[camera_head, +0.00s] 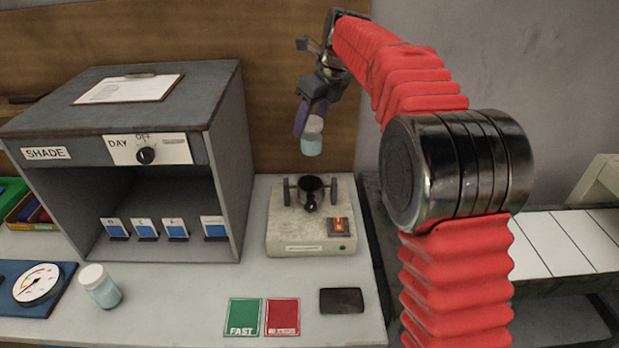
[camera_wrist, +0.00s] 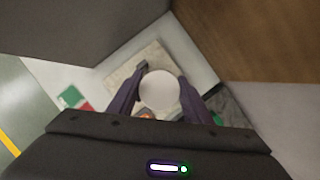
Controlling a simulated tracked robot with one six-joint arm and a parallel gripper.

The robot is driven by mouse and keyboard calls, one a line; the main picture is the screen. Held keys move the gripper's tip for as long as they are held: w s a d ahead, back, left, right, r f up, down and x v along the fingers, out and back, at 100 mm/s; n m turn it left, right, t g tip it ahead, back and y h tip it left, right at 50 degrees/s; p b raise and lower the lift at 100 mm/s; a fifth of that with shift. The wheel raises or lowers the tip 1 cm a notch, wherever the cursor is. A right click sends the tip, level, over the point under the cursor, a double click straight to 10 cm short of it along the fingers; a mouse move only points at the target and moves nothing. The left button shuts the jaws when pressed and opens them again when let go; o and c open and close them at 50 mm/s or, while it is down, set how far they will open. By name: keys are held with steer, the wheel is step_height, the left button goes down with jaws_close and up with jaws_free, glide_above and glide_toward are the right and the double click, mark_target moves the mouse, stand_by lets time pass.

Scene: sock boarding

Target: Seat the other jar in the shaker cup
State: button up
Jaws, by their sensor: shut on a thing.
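My gripper (camera_head: 309,117) is shut on a jar (camera_head: 312,144) with a white lid and pale blue-green contents. It holds the jar upright in the air above the shaker. In the wrist view the jar's round white lid (camera_wrist: 160,92) sits between the two purple fingers. The dark shaker cup (camera_head: 311,186) stands open on top of the beige shaker (camera_head: 291,233), below the held jar and apart from it. In the wrist view the jar covers the cup. A second similar jar (camera_head: 99,286) stands on the bench at front left.
A grey shade box (camera_head: 226,150) with a clipboard (camera_head: 128,88) on top stands left of the shaker. Green (camera_head: 243,317) and red (camera_head: 282,317) cards and a dark pad (camera_head: 341,301) lie in front. A gauge (camera_head: 37,284) is at far left.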

step_height(320, 180, down, 11)
stand_by(0.3)
steer(key=shift+f, duration=0.1)
steer(key=f, duration=0.4)
steer(key=shift+s+d+f, duration=0.15)
steer(key=shift+s+f, duration=0.05)
jaws_close()
steer(key=shift+d+f, duration=0.1)
steer(key=shift+f, duration=0.1)
steer(key=o, duration=1.1)
jaws_free()
steer(key=shift+o, duration=2.3)
steer(key=shift+w+r, duration=0.1)
steer(key=shift+r, duration=0.1)
